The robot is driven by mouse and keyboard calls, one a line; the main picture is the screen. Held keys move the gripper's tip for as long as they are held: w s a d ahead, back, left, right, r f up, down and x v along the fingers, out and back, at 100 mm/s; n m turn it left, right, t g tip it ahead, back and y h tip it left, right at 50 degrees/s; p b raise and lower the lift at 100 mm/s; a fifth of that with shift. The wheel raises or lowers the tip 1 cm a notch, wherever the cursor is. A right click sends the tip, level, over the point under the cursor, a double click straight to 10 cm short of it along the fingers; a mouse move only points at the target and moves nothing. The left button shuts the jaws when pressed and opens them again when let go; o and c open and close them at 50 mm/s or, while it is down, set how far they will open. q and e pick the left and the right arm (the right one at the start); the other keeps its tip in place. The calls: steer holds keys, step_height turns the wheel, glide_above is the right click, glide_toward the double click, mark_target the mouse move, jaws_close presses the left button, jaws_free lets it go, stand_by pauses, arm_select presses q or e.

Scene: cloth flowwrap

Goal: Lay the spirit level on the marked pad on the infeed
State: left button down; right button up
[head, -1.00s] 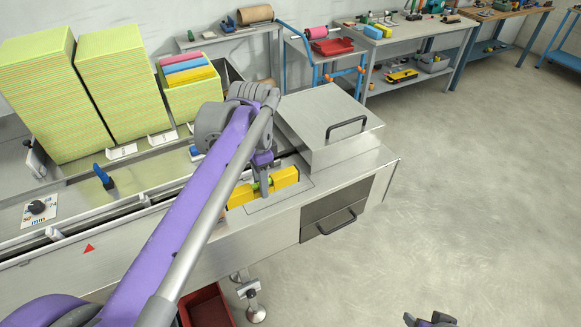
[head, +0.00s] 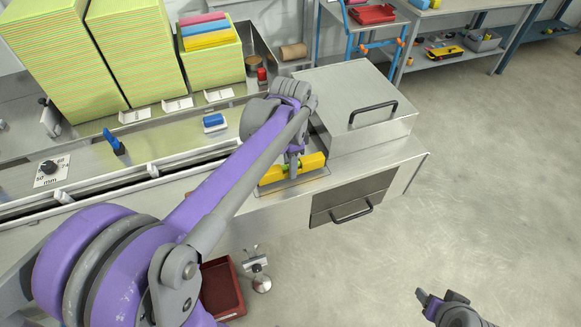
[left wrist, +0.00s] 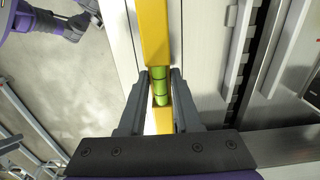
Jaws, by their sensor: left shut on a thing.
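The yellow spirit level (head: 313,162) has a green vial at its middle. It lies over the marked pad (head: 308,183), an outlined patch on the steel infeed, in front of the hooded box. My left gripper (head: 293,167) reaches down on the level's middle and is shut on it. In the left wrist view the level (left wrist: 155,35) runs between the two fingers (left wrist: 160,90), which close on either side of the green vial. Whether the level's underside touches the pad is hard to see. My right gripper (head: 428,300) is far off over the floor; its finger opening is unclear.
A steel box with a black handle (head: 372,110) stands just behind the pad. A drawer (head: 350,205) is below. Green-striped stacks (head: 130,50), a blue-and-white block (head: 214,122) and a blue lever (head: 113,141) are on the machine. A red bin (head: 221,288) sits below its front edge.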

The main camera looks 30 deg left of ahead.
arm_select(q)
steer(key=shift+f, duration=0.6)
steer(key=shift+f, duration=0.25)
steer(key=c, duration=0.6)
jaws_free()
steer(key=shift+r, duration=0.1)
step_height(320, 180, up, 12)
steer(key=shift+s+d, duration=0.15)
steer(key=shift+s, duration=0.1)
steer(key=s+d+f+n+t, duration=0.3)
steer(key=s+f+n, duration=0.1)
steer(key=s+f, duration=0.2)
steer(key=s+d+f+n+t, duration=0.2)
steer(key=s+d+f+n, duration=0.1)
steer(key=s+f, duration=0.4)
steer(key=shift+d+f+n+t, duration=0.25)
steer(key=shift+f+n+t, duration=0.2)
steer(key=shift+n, duration=0.15)
